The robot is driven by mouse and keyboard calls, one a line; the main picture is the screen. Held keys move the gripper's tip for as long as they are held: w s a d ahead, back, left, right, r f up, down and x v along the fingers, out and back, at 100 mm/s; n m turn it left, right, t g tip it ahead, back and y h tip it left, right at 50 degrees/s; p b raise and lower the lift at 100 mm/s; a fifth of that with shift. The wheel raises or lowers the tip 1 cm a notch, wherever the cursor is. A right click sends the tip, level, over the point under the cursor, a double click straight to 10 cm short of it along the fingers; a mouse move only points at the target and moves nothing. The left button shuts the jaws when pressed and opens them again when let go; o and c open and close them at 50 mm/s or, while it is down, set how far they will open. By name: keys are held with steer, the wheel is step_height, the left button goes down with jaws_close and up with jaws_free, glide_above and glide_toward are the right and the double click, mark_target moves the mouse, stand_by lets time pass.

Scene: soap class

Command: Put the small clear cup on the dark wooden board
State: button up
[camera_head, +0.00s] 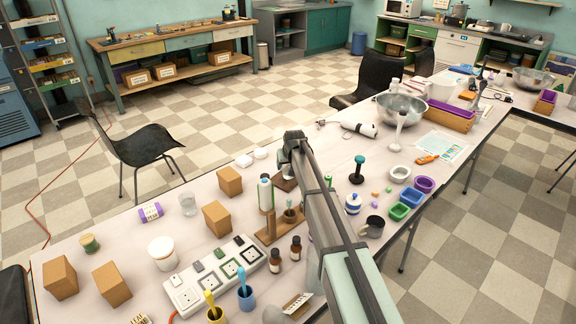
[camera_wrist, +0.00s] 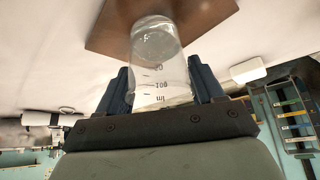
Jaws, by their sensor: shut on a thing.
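The small clear cup (camera_wrist: 158,68), with printed volume marks, is between the two dark fingers of my gripper (camera_wrist: 162,82) in the wrist view. My gripper is shut on it. The dark wooden board (camera_wrist: 108,30) lies just beyond the cup's far end, which overlaps the board in this view. I cannot tell whether the cup touches the board. In the head view my gripper (camera_head: 288,160) is over the board (camera_head: 285,184), hiding much of it; the held cup cannot be made out there.
Another clear cup (camera_head: 188,205) stands left on the table. A wooden stand (camera_head: 268,236) with a bottle, cardboard boxes (camera_head: 217,218) and a power strip (camera_head: 215,275) are close by. A white cylindrical tool (camera_head: 359,129) lies behind right. Some table behind the board is clear.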

steer(key=shift+f, duration=0.25)
steer(key=o, duration=1)
steer(key=shift+o, duration=0.2)
steer(key=shift+r, duration=0.15)
steer(key=v, duration=1.2)
steer(key=shift+o, duration=0.2)
